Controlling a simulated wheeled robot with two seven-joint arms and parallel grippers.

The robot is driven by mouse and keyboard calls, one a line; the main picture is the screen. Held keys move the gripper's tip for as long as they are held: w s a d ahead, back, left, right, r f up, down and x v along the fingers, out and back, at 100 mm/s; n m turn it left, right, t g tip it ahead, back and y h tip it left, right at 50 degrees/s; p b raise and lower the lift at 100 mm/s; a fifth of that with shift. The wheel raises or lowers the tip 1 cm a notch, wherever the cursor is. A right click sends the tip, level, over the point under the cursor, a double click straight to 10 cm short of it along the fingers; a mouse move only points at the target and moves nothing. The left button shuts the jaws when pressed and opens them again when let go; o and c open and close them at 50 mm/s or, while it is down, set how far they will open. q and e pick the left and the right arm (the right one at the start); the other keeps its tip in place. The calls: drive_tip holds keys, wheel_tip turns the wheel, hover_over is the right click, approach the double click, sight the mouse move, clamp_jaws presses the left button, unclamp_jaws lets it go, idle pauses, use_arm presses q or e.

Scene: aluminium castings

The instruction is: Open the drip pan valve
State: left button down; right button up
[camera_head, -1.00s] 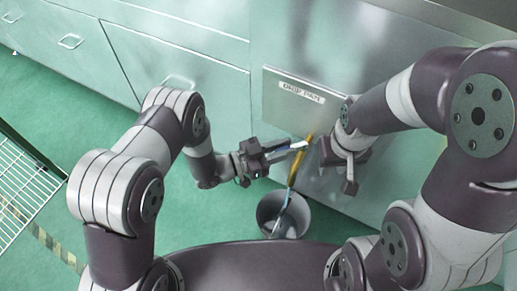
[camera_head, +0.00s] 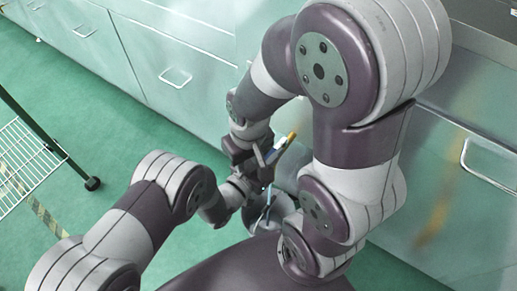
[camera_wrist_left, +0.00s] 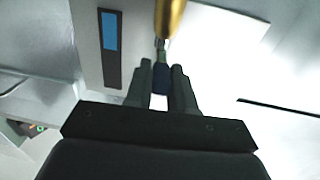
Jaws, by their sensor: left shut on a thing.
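The drip pan valve shows in the left wrist view as a gold pipe (camera_wrist_left: 169,18) with a dark blue handle (camera_wrist_left: 161,78) below it. My left gripper (camera_wrist_left: 161,70) has its two fingers on either side of the handle and is shut on it. In the head view the valve's yellow part (camera_head: 292,137) sticks out just beyond my left gripper (camera_head: 276,151). My right arm crosses in front of the cabinet there and hides the drip pan label. My right gripper is close beside the left one, dark and overlapped, so its fingers are unclear.
A grey bucket (camera_head: 272,222) stands on the floor below the valve, partly hidden by my arms. Green cabinets with drawer handles (camera_head: 176,77) line the back. A wire rack (camera_head: 25,160) stands at the left. Green floor between is clear.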

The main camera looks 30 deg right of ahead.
idle(0.4)
use_arm(q)
drive_tip(key=c, duration=1)
unclamp_jaws()
drive_tip(key=shift+c, duration=0.2)
drive_tip(key=shift+s+a, duration=0.1)
drive_tip(key=shift+a, duration=0.25)
drive_tip(key=p+v, duration=0.2)
drive_tip(key=v, duration=1)
drive_tip(key=shift+s+d, duration=0.1)
